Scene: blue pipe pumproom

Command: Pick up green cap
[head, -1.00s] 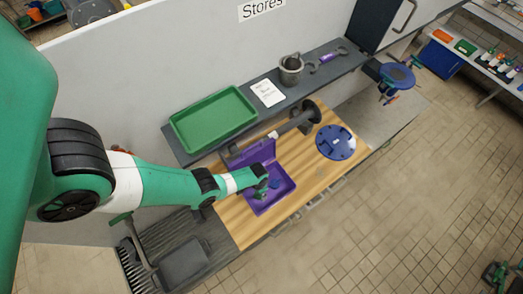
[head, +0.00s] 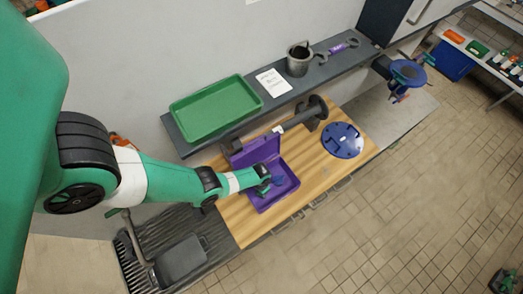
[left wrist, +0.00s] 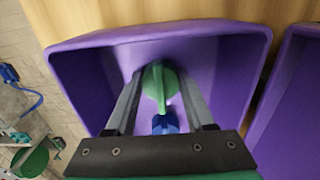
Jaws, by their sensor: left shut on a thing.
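The green cap (left wrist: 158,84) is between the two fingers of my left gripper (left wrist: 156,95) in the left wrist view. The fingers are shut on it. A purple open box (left wrist: 228,75) surrounds the cap in that view. In the head view my left gripper (head: 263,184) is at the purple box (head: 268,208) on the wooden worktop, and the arm largely hides the cap. A small blue piece (left wrist: 166,124) shows beside the cap, close to the gripper; I cannot tell whether they touch. My right gripper is not in view.
The box's purple lid (head: 254,152) stands open at the back. A pipe piece (head: 300,119) and a blue disc (head: 342,140) lie on the wooden top (head: 320,165). A green tray (head: 216,110) and a metal pot (head: 299,60) stand on the shelf behind. A blue vise (head: 406,75) is at right.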

